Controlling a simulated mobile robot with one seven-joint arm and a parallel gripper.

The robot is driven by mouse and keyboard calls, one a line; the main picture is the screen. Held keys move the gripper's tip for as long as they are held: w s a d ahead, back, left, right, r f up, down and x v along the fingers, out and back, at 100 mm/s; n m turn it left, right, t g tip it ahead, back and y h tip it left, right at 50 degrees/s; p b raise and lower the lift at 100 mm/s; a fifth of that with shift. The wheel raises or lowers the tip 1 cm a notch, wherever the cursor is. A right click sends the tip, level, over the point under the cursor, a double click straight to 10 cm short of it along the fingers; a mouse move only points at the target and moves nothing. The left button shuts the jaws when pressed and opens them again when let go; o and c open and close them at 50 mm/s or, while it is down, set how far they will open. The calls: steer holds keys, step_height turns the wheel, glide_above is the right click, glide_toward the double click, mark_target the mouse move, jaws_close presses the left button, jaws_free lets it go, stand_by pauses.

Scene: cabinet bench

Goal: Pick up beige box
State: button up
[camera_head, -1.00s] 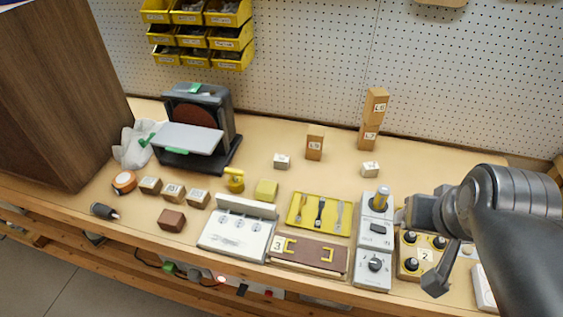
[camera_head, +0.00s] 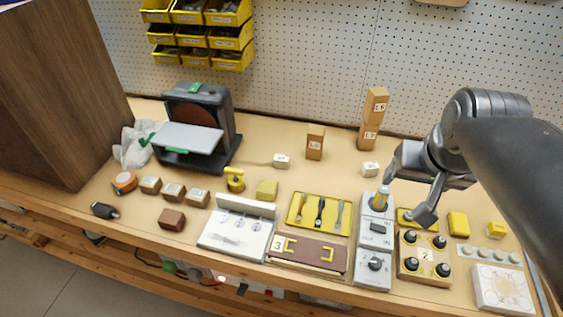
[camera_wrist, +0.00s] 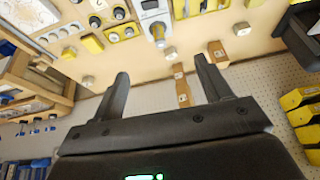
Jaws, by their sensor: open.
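Several boxes are pale or beige, and I cannot tell which one the task names. A small pale box (camera_head: 370,169) lies left of my gripper (camera_head: 407,188), and another pale box (camera_head: 281,160) lies farther left. Several tan labelled cubes (camera_head: 173,191) stand in a row at the left. My gripper is open and empty, above the bench beside the grey control unit. In the wrist view the open fingers (camera_wrist: 168,62) have nothing between them in their grip; pale cubes (camera_wrist: 241,29) and (camera_wrist: 87,81) show beyond them.
Tall wooden blocks (camera_head: 374,119) stand near the pegboard, and a shorter block (camera_head: 315,143) stands left of them. Below my gripper are a grey control unit (camera_head: 375,238) and a knob box (camera_head: 424,258). A sander (camera_head: 198,128) stands left. The back middle bench is mostly clear.

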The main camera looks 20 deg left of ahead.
steer(key=w+a+g, duration=0.2)
steer(key=w+a, duration=0.5)
steer(key=w, duration=0.6)
steer(key=g, duration=0.3)
glide_above(281, 157)
steer(key=shift+n, duration=0.3)
steer(key=f, duration=2.5)
steer(key=shift+s+d, duration=0.15)
steer(key=shift+s, duration=0.1)
steer(key=shift+w+f, duration=0.15)
steer(key=shift+f, duration=1.3)
steer(key=shift+w+f, duration=0.1)
steer(key=shift+f, duration=1.35)
steer(key=shift+c, duration=0.3)
steer(key=c, duration=1)
